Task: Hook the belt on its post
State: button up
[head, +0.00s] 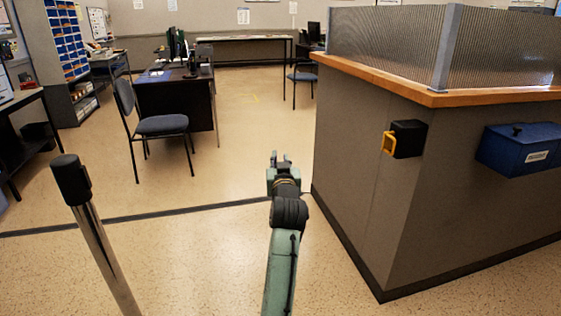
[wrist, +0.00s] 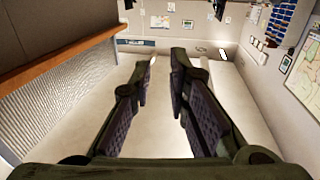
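The belt unit (head: 409,138) is a black box on the side of the grey counter, at the right in the head view. The post (head: 101,250) is a silver upright with a black head (head: 71,179) at the left front. Its base is out of frame. My gripper (head: 280,156) is between the post and the counter, apart from both. The wrist view shows its two fingers (wrist: 164,66) spread with nothing between them. Neither belt nor post can be made out there.
The grey counter (head: 365,190) has a wooden top edge and a screen above. A blue box (head: 520,149) is fixed to its side, right of the belt unit. A chair (head: 160,125) and a dark desk (head: 177,100) stand farther back. The floor between post and counter is clear.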

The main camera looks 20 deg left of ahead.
grip_shut()
dwell(0.6)
jog(key=shift+o, duration=1.8)
grip_release()
jog(key=shift+s, duration=0.1)
jog(key=v, duration=1.2)
